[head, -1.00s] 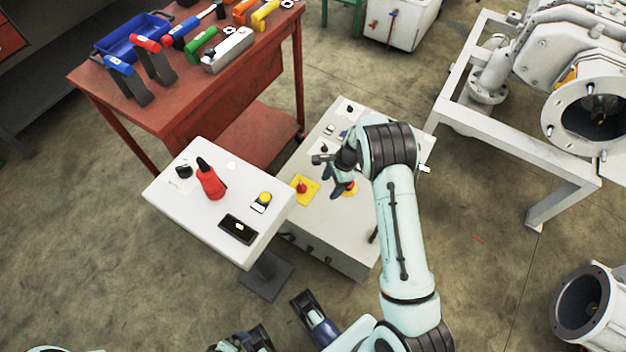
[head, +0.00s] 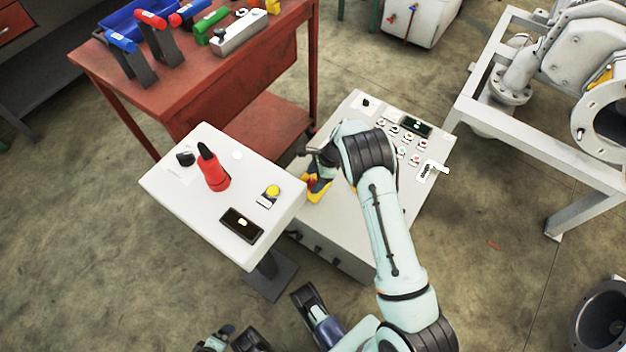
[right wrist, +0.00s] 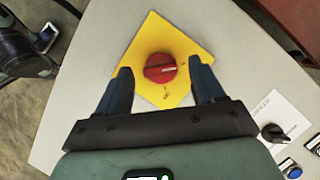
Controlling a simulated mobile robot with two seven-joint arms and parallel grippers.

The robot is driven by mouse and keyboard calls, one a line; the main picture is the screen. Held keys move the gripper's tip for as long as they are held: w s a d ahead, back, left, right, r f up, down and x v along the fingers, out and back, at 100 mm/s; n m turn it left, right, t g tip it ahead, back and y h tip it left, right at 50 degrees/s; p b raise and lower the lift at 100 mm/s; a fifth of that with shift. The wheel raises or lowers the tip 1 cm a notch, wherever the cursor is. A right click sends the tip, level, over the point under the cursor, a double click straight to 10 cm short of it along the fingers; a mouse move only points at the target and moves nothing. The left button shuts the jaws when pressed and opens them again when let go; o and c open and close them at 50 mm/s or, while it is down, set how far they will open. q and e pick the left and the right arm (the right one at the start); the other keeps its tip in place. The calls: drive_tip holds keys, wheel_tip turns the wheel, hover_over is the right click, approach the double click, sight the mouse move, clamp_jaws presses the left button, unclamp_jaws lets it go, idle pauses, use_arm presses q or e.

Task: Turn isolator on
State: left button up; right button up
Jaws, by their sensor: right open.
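The isolator is a red rotary knob (right wrist: 160,68) on a yellow plate (right wrist: 176,38), seen in the right wrist view. Its grip ridge lies nearly level across that picture. In the head view the yellow plate (head: 317,194) is partly covered by my right gripper. My right gripper (right wrist: 161,72) is open, its two dark fingers on either side of the knob with visible gaps. In the head view my right gripper (head: 314,178) points down over the plate. Dark parts of mine show at the bottom edge of the head view; the left jaws are not clear there.
The grey control console (head: 345,232) has buttons and a small display (head: 416,126) at its far end. A white pedestal panel (head: 205,225) on the left carries a red handle (head: 214,174) and a yellow button (head: 273,191). A red tool bench (head: 190,95) stands behind.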

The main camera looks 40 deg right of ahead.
drive_tip(key=shift+w+a+f, duration=0.1)
drive_tip(key=shift+a+f, duration=0.1)
drive_tip(key=shift+f, duration=0.2)
drive_tip(key=shift+c, duration=0.3)
